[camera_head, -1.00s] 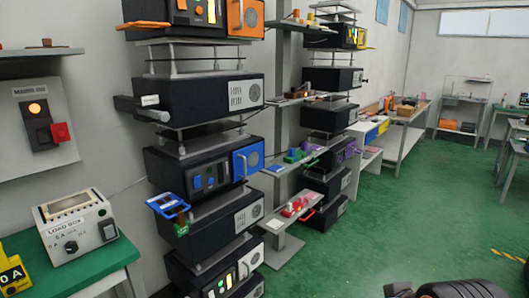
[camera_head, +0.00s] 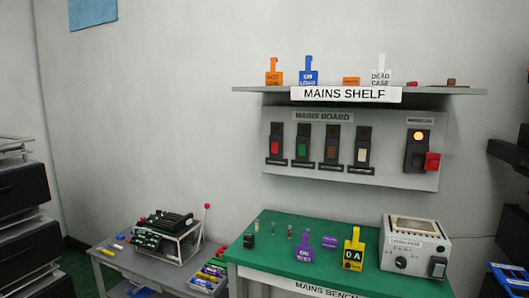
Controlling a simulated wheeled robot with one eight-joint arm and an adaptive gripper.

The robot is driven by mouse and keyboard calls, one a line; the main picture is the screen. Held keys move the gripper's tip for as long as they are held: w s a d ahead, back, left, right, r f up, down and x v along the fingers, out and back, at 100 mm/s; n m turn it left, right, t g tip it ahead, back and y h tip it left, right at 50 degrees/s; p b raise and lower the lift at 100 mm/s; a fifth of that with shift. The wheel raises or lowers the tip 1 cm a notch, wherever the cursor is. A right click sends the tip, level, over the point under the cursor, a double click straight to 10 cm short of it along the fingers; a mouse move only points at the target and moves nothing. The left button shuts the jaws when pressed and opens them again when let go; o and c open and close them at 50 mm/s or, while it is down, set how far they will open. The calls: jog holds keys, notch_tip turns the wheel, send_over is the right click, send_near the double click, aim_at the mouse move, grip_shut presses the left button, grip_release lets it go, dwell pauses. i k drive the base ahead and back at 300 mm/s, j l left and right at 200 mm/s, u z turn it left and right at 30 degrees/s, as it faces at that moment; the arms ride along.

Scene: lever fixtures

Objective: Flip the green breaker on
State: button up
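The green breaker (camera_head: 302,148) is on the wall-mounted mains board (camera_head: 288,180). It is the second from the left in a row of dark breakers, between the red breaker (camera_head: 275,148) and the brown breaker (camera_head: 331,151). A white breaker (camera_head: 362,155) is to the right of the brown one. The green patch shows on the front of its dark housing; at this size I cannot tell whether its lever is up or down. My gripper is not in view.
A lit orange lamp (camera_head: 418,136) and red switch (camera_head: 432,162) are at the board's right. The mains shelf (camera_head: 450,91) with tags juts out above. Below stands a green bench (camera_head: 330,280) with tags and a load box (camera_head: 415,228). A lower side table (camera_head: 112,277) is at left.

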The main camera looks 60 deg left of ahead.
aim_at(302, 148)
jog(key=u, duration=1.95)
